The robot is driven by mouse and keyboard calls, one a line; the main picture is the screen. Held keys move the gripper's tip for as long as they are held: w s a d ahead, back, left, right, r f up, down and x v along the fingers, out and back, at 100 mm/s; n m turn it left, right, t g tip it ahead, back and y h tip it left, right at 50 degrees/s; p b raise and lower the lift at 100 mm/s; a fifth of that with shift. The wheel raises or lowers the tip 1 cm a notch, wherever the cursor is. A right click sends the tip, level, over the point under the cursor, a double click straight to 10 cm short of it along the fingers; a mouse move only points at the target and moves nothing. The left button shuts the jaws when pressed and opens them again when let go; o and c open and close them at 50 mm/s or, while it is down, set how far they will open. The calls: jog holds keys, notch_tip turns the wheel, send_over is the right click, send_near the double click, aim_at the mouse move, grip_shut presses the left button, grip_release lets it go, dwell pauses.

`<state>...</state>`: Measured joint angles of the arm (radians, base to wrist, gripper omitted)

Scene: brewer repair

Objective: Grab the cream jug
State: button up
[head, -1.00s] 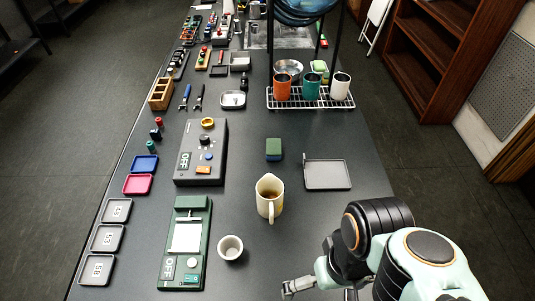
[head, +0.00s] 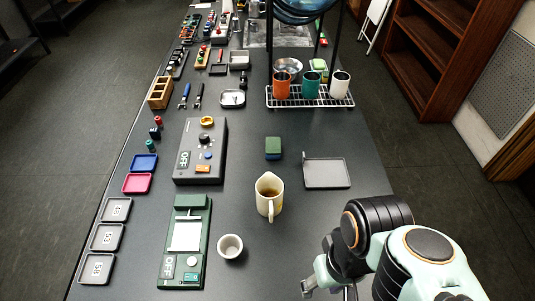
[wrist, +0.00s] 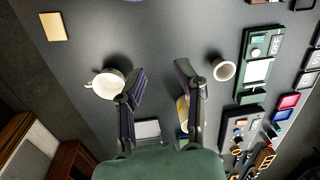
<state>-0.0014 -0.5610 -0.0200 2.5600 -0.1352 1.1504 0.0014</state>
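The cream jug (head: 268,203) stands upright on the dark table with brown liquid in it; its handle faces the near edge. In the wrist view the jug (wrist: 182,116) is partly hidden behind the right-hand finger. My gripper (head: 326,289) is at the near right of the table in the head view, to the right of the jug and apart from it. The wrist view shows my gripper (wrist: 160,72) open, with only bare table between the fingertips.
A small white cup (head: 230,246) and a green scale (head: 169,242) stand left of the jug. A grey tray (head: 327,174) and a green block (head: 273,144) lie beyond it. The wrist view also shows a white mug (wrist: 105,86) by the left-hand finger and a tan block (wrist: 53,26).

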dwell(0.3)
jog(key=n+t+y, duration=0.3)
jog(key=n, duration=1.3)
send_over(272, 218)
jog(key=w+d, duration=0.2)
notch_tip(272, 218, down, 6)
jog(key=f, duration=0.5)
jog(key=s+a+f+g, duration=0.1)
jog(key=f, duration=0.4)
jog(key=a+f+m+g, duration=0.1)
jog(key=f, duration=0.4)
jog(key=shift+s+y, duration=0.3)
jog(key=shift+y, duration=0.1)
